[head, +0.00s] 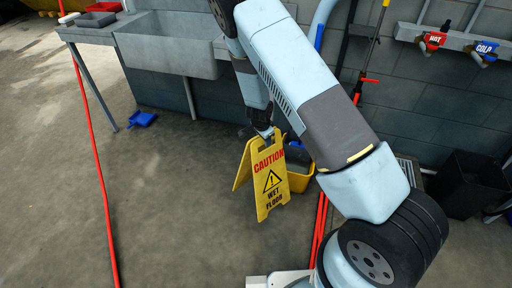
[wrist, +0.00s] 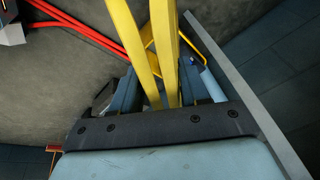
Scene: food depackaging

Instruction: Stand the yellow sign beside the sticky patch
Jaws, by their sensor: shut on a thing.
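The yellow sign (head: 268,182), an A-frame marked "CAUTION WET FLOOR", hangs upright with its two panels spread under my gripper (head: 264,130). My gripper is shut on the sign's top edge. In the wrist view the two yellow panels (wrist: 168,45) run away from between my gripper's fingers (wrist: 158,98). The head view cannot settle whether the sign's feet touch the floor. I cannot make out a distinct sticky patch on the concrete floor.
A yellow mop bucket (head: 300,178) stands just behind the sign. A steel sink (head: 172,45) is at the back. A red hose (head: 98,165) crosses the floor at left, and a blue dustpan (head: 142,119) lies near the sink. A black bin (head: 470,185) stands right. The left-centre floor is clear.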

